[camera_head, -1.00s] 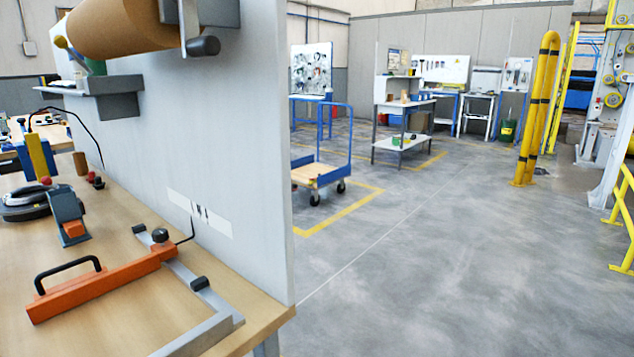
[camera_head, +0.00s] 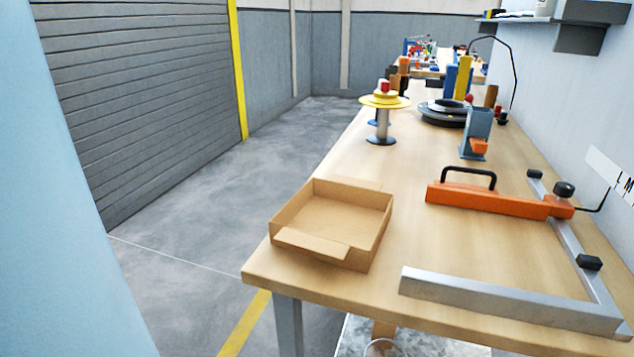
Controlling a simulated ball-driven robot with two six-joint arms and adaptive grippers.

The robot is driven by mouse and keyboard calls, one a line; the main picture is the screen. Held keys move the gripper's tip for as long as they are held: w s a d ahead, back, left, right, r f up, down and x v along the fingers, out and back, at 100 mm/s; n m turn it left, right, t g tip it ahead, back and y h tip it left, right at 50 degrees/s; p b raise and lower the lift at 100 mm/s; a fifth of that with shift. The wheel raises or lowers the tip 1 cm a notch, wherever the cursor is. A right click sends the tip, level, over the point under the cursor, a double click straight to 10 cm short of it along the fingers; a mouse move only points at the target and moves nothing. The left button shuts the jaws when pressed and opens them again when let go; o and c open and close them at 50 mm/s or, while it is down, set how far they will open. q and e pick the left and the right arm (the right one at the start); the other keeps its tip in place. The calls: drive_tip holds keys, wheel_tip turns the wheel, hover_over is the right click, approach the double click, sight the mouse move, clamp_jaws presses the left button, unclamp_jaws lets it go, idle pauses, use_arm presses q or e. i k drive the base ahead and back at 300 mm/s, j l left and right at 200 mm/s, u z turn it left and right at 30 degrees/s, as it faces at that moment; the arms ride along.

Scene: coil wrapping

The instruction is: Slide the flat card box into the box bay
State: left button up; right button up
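A shallow, open cardboard box (camera_head: 376,248) sits at the near left corner of the wooden workbench. Its inside looks empty, and a flap stands out at its front edge. It is the only card box I can make out; whether it is the task's flat card box I cannot tell. I cannot identify a box bay in this view. Neither of my grippers is in view.
On the workbench (camera_head: 300,279), a metal L-shaped frame (camera_head: 500,300) and an orange bar with a black handle (camera_head: 490,199) lie to the right. A yellow-topped spool stand (camera_head: 381,122), black coil (camera_head: 443,114) and blue-grey dispenser (camera_head: 476,135) stand farther back. Floor left is clear.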

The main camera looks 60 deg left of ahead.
sight(342, 221)
drive_tip(key=u, duration=1.7)
